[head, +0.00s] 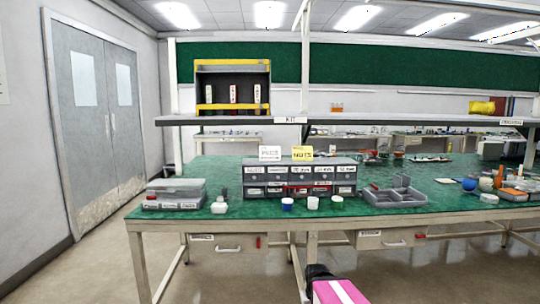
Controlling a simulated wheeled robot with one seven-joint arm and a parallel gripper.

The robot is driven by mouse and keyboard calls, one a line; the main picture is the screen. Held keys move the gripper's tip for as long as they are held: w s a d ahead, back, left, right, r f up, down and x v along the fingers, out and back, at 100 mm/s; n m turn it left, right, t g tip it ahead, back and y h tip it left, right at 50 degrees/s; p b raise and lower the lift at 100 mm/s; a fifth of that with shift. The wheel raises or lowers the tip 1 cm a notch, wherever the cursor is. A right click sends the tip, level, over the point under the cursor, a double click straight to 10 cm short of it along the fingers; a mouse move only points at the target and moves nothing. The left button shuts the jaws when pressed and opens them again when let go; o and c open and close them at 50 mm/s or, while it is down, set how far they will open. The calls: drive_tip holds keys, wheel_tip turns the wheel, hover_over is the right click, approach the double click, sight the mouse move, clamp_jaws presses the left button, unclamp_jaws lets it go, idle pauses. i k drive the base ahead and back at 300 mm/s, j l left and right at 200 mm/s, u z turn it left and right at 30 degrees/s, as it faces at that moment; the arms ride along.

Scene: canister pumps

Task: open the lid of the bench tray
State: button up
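A low grey tray box (175,193) with a flat lid lying over it sits at the left end of the green bench. It looks closed, with small white labels along its front. A second grey tray (393,196) with compartments stands right of centre; an upright grey piece shows at its back, and I cannot tell whether it is a raised lid. No label tells me which is the bench tray. My gripper (318,273) seems to be the dark part at the end of my pink arm at the bottom edge, well short of the bench. Its fingers cannot be made out.
A grey labelled drawer unit (300,190) stands mid-bench, with a blue cup (287,204) and white cups (312,203) before it. Loose parts crowd the right end. A shelf (230,119) runs above the bench.

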sight(178, 182)
drive_tip(key=i+j+z, duration=0.15)
drive_tip(key=j, duration=0.75)
drive_tip(key=i+j+z, duration=0.2)
drive_tip(key=j, duration=0.7)
drive_tip(key=j+z, duration=0.15)
drive_tip(key=j, duration=0.75)
drive_tip(key=j+z, duration=0.15)
drive_tip(key=j, duration=0.75)
drive_tip(key=k+j+z, duration=0.2)
drive_tip(key=j, duration=0.75)
drive_tip(key=j+z, duration=0.15)
drive_tip(key=j, duration=0.75)
